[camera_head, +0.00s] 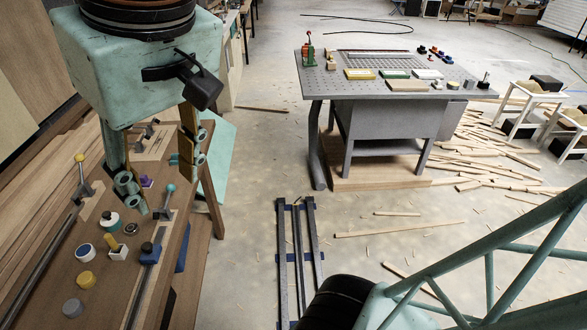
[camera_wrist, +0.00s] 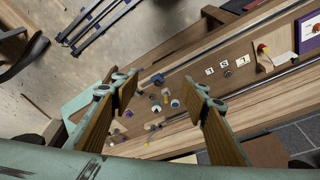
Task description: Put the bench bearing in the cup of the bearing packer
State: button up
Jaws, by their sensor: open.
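My gripper (camera_head: 158,178) is open and empty above the wooden bench (camera_head: 48,262) at the left of the head view. In the wrist view its two wood-padded fingers (camera_wrist: 162,97) stand wide apart, with small bench items below and between them. A small dark ring (camera_head: 131,229) lies on the bench and looks like the bench bearing. Beside it stands a teal-and-white round pot with a dark top (camera_head: 109,222); I cannot tell whether this is the bearing packer. In the wrist view the items are too small to tell the bearing apart.
A white-and-blue round tub (camera_head: 86,253), a yellow cylinder (camera_head: 86,280), a grey cylinder (camera_head: 72,308) and a white block with a yellow peg (camera_head: 117,250) stand nearby. A teal-knobbed clamp (camera_head: 168,200) rises close by. A grey perforated table (camera_head: 345,88) stands across open floor.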

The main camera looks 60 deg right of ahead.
jog(key=s+f+n, duration=0.1)
jog(key=s, duration=0.5)
jog(key=shift+s, duration=0.35)
jog(key=shift+a, duration=0.1)
jog(key=shift+o, duration=0.5)
jog(key=shift+w, duration=0.15)
